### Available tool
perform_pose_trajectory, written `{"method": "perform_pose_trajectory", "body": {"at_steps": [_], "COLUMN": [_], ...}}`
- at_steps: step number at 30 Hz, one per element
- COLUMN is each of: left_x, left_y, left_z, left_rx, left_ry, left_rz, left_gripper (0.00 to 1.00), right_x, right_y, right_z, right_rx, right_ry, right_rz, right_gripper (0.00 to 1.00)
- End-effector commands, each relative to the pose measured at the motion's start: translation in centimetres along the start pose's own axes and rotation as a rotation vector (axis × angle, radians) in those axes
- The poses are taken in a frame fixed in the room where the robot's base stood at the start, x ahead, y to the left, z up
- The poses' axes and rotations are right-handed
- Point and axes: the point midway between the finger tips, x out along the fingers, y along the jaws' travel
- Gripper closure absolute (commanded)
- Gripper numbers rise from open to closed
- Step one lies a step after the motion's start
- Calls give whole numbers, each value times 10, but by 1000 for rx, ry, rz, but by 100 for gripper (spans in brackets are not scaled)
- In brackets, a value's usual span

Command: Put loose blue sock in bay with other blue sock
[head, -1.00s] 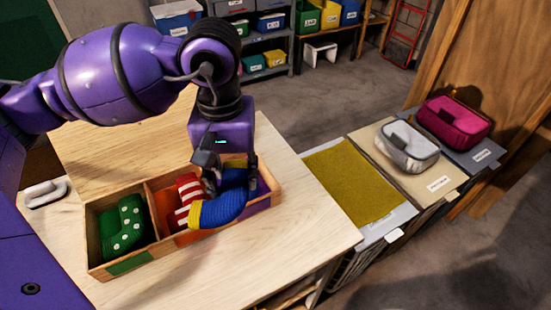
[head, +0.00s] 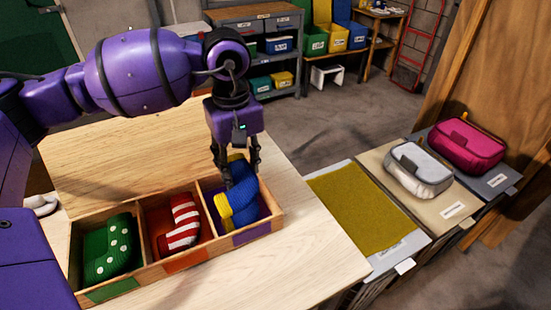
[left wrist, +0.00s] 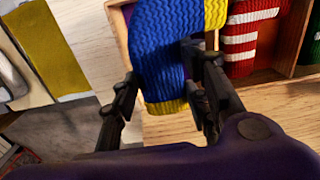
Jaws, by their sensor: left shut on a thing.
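The blue ribbed sock (head: 243,193) has yellow at both ends. It lies in and over the right bay (head: 252,232) of the wooden box, the one with a purple label. My left gripper (head: 238,174) points down over this bay and is shut on the sock. In the left wrist view the sock (left wrist: 163,45) passes between the two fingers (left wrist: 162,68), with one yellow end close to them. I cannot make out a second blue sock apart from this one. My right gripper is not in view.
A red-and-white striped sock (head: 181,225) lies in the middle bay and a green dotted sock (head: 108,250) in the left bay. The wooden table (head: 310,245) is clear in front. Grey (head: 420,168) and magenta (head: 467,146) pouches rest at the right.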

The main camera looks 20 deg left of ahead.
Motion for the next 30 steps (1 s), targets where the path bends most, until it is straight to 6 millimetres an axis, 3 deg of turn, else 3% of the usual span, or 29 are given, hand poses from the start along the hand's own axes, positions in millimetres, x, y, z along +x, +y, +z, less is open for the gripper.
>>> {"method": "perform_pose_trajectory", "body": {"at_steps": [10,16,30], "left_x": [26,54,64], "left_y": [8,8,8], "left_z": [-19,-19,-19], "left_rx": [-1,-1,-1], "left_ry": [-1,-2,-1], "left_rz": [-1,-2,-1], "left_gripper": [83,83,83], "right_x": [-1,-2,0], "right_y": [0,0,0], "right_z": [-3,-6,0], "right_rx": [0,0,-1], "right_ry": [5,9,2], "right_rz": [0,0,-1], "right_gripper": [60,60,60]}}
